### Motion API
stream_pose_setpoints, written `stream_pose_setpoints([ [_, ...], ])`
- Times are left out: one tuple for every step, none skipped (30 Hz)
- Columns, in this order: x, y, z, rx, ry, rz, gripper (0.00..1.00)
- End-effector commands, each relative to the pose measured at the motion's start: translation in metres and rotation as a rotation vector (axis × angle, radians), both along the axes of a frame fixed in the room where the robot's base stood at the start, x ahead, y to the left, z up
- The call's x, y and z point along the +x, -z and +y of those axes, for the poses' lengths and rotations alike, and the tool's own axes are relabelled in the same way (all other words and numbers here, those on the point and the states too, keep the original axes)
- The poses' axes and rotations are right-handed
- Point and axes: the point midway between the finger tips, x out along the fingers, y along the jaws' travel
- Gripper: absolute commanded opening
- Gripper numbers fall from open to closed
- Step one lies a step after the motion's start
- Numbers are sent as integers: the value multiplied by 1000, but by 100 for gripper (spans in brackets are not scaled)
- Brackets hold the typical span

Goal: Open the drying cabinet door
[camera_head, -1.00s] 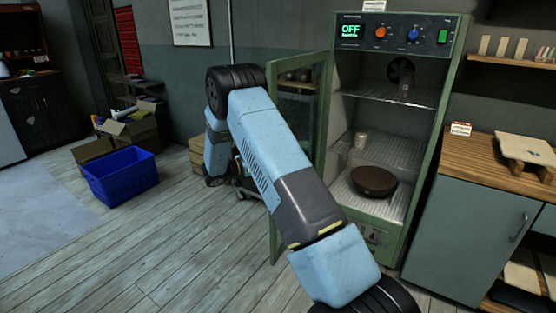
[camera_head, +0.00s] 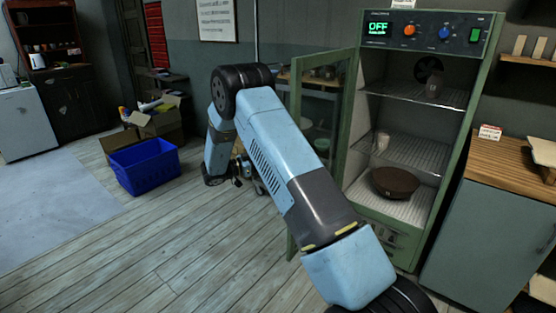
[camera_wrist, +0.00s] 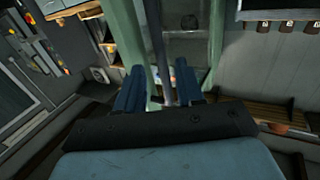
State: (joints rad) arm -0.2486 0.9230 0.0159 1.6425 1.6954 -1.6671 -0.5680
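The green drying cabinet (camera_head: 482,75) stands at the right in the head view, with its inside showing. Its glass-paned door (camera_head: 349,108) stands open, swung out to the left. My blue arm crosses in front of the door's lower part. My gripper is hidden behind the arm in the head view. In the wrist view my gripper (camera_wrist: 160,88) has its two blue fingers apart, with a grey upright bar between them. I cannot tell whether the fingers touch the bar. A pale green upright (camera_wrist: 126,38) is just beyond the left finger.
A dark bowl (camera_head: 395,183) sits on the cabinet's lower shelf. A blue crate (camera_head: 146,168) and cardboard boxes (camera_head: 160,122) stand on the floor at left. A wood-topped counter (camera_head: 505,165) is right of the cabinet. The floor at front left is clear.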

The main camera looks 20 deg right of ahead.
Motion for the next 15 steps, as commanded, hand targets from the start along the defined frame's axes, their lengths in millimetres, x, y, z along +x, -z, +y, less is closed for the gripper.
stream_pose_setpoints([
  [0, 0, 12, 0, -4, 0, 38],
  [-1, 1, 19, 1, -4, 0, 38],
  [-2, 1, 26, 1, -5, 0, 38],
  [-2, 1, 32, 1, -6, 1, 38],
  [-3, 1, 37, 0, -7, 1, 38],
  [-3, 1, 44, 0, -7, 1, 38],
  [-4, 1, 48, 1, -6, 1, 38],
  [-4, 1, 52, 1, -6, 1, 38],
  [-4, 1, 57, 1, -6, 0, 38],
  [-4, 1, 60, 1, -6, 0, 38],
  [-5, 1, 63, 0, -6, 0, 38],
  [-5, 1, 66, 0, -6, 1, 38],
  [-5, 1, 68, -1, -6, 1, 38],
  [-5, 1, 69, -1, -6, 1, 38],
  [-6, 1, 71, -1, -6, 1, 38],
])
